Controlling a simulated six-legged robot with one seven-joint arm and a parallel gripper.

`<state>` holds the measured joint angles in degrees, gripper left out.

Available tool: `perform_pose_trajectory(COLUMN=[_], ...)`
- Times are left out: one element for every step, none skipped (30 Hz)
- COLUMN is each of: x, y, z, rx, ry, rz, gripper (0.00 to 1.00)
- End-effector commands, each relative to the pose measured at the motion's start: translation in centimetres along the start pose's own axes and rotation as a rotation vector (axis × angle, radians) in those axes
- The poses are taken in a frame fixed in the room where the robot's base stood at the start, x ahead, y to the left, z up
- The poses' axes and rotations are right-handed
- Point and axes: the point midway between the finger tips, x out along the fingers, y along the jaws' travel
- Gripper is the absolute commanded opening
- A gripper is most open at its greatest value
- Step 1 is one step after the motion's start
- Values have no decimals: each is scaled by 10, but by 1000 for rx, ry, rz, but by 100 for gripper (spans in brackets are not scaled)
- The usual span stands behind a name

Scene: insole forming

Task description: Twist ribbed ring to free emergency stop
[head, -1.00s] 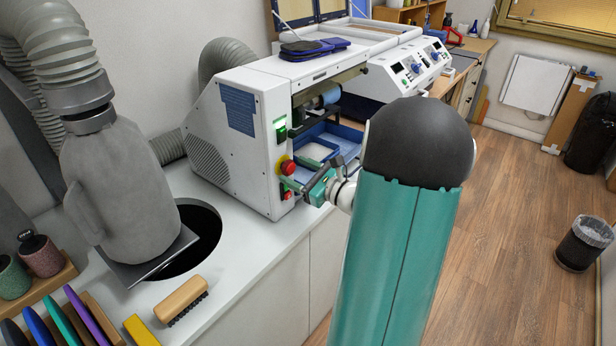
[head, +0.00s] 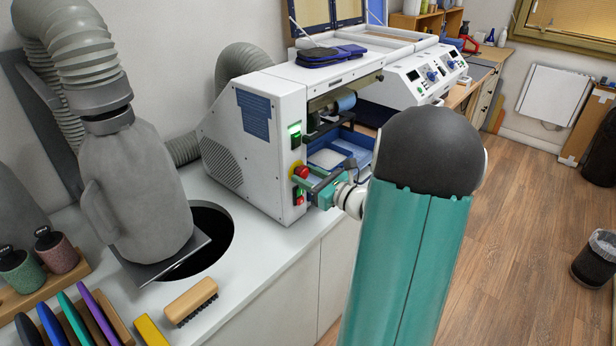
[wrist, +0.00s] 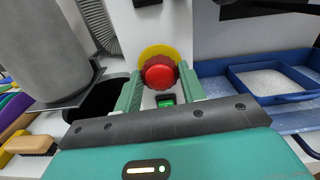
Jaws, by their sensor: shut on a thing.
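The emergency stop is a red ribbed mushroom button (head: 301,171) on a yellow disc, on the narrow front face of the white machine (head: 262,150). In the wrist view the red ribbed ring (wrist: 159,73) sits between the tips of my two green fingers, with the yellow disc (wrist: 157,50) behind it. My gripper (wrist: 160,82) is shut on the ring, one finger on each side. In the head view my gripper (head: 308,182) reaches the button from the right, and its fingers partly cover the machine front below the button.
Blue trays (head: 345,150) stand right of the machine face. A grey duct hood (head: 140,195), round hole (head: 205,240) and wooden brush (head: 190,302) are on the white counter to the left.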

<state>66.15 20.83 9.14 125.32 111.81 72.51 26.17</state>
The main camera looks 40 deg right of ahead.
Motion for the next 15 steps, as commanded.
perform_pose_trajectory(x=[1,1,1,0,0,0,0,0,0,0,0,0,-1,-1,-2], y=[0,1,0,0,0,0,0,0,0,0,0,0,0,0,0], z=[0,0,0,0,0,0,0,0,0,0,0,0,0,0,0], rx=[60,100,151,190,228,274,304,330,323,321,320,319,319,319,318], ry=[0,0,0,0,0,0,0,0,0,0,0,0,0,0,0], rz=[1,2,1,1,1,1,1,0,0,0,0,0,0,0,0], gripper=[24,24,24,24,24,24,24,24,24,24,24,24,24,24,24])
